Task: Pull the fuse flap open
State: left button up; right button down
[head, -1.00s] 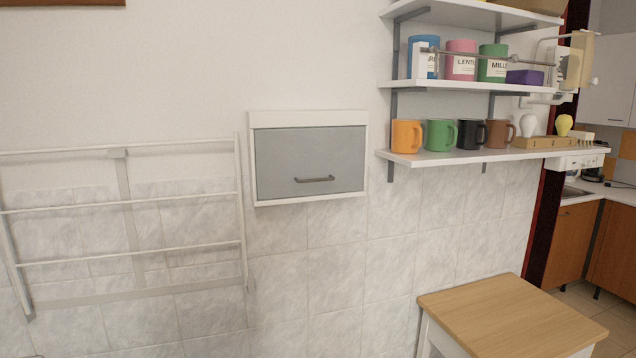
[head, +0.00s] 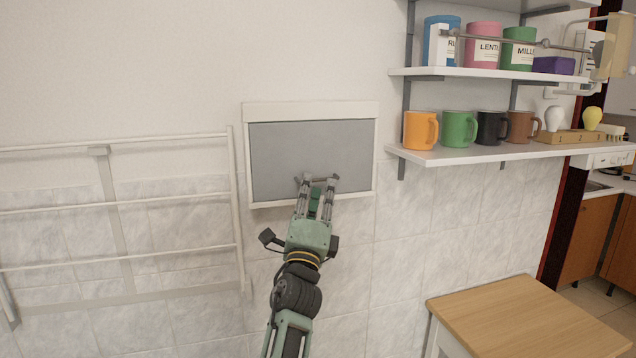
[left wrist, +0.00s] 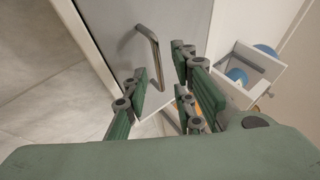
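The fuse flap (head: 300,147) is a grey panel in a white wall frame (head: 310,109); it looks closed. Its dark bar handle (head: 319,179) sits near the lower edge. My left gripper (head: 317,186) is at the handle, its fingers spread with the bar between or just ahead of the tips. In the left wrist view the fingers (left wrist: 161,80) are apart, with the handle (left wrist: 153,50) reaching down between them; I see no finger clamped on it. Whether any tip touches the bar or flap, I cannot tell. My right gripper is not in view.
A white drying rack (head: 120,205) is on the wall at left. White shelves at right hold mugs (head: 459,129) and canisters (head: 483,46). A wooden-topped table (head: 515,315) stands at lower right. The wall just right of the flap is bare.

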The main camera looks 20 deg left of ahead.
aim_at(317, 161)
pick_arm(q)
jog(key=shift+x, duration=1.15)
jog(key=shift+f, duration=0.1)
grip_shut()
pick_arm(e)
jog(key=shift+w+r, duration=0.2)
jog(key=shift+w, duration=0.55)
pick_arm(q)
jog(key=shift+w, duration=0.1)
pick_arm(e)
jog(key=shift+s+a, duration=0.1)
